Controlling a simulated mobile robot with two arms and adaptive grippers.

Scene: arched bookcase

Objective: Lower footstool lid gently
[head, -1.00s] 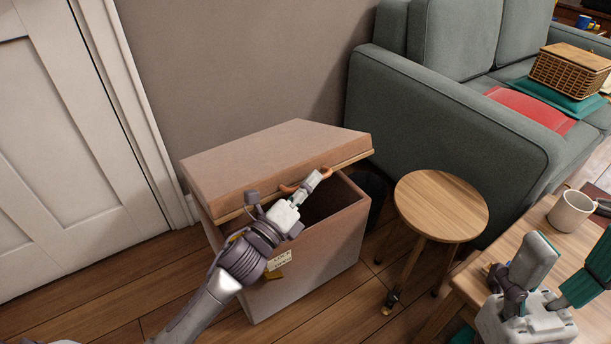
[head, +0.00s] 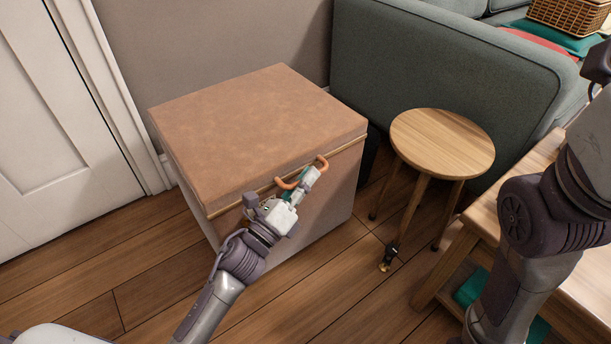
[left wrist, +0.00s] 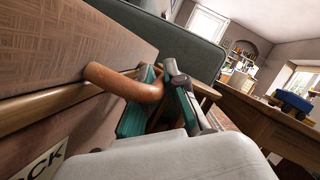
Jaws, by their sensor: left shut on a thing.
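The footstool is a brown box whose lid (head: 255,120) lies flat on the box body (head: 325,205), with a thin wooden trim along the seam. I see no open gap at the front. A curved orange-brown handle (head: 322,162) sticks out from the lid's front edge. It also shows in the left wrist view (left wrist: 118,82). My left gripper (head: 302,181) is shut on the handle; its green pads are around it in the left wrist view (left wrist: 158,100). My gripper and wrist hide part of the box front. My right gripper is out of view; only its arm shows.
A round wooden stool (head: 442,143) stands just right of the footstool, with a small dark and brass object (head: 389,257) on the floor by its leg. A green sofa (head: 450,80) is behind. A wooden table (head: 580,270) is at right. Floor (head: 130,270) at front left is clear.

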